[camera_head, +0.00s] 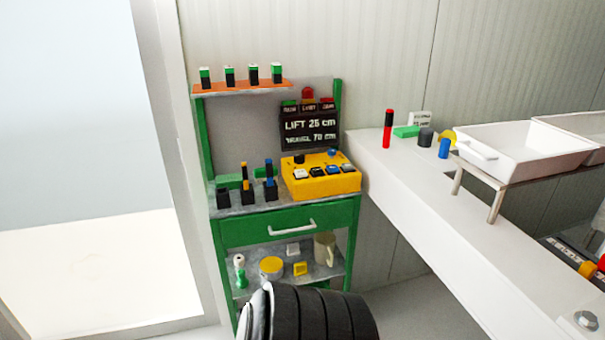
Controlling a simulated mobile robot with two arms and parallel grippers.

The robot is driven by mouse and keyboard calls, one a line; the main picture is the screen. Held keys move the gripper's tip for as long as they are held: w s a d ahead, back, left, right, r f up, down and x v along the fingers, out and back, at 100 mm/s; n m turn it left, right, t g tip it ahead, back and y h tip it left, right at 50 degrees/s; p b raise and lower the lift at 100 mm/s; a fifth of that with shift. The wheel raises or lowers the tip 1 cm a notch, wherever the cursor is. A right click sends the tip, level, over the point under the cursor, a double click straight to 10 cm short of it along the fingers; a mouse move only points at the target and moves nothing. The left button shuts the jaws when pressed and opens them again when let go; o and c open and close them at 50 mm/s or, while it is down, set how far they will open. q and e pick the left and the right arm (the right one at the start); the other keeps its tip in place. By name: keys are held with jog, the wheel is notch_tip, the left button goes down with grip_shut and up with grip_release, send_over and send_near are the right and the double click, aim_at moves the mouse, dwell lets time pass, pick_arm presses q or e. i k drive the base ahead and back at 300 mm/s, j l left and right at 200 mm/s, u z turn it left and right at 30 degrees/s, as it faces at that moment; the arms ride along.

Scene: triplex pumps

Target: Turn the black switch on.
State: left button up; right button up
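A yellow control box (325,183) sits on the right part of the green workbench's top. A black knob-like switch (299,158) stands at the back left of the box. Whether the black switch is on or off is too small to tell. Neither of my grippers is in view.
The green workbench (262,232) has an orange upper shelf (240,88), a dark sign (308,133) and small holders (270,192). A dark ribbed cylinder (310,310) covers its lower front. A white counter (400,190) with white trays (520,150) extends right.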

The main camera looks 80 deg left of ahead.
aim_at(299, 160)
jog(key=u, duration=2.65)
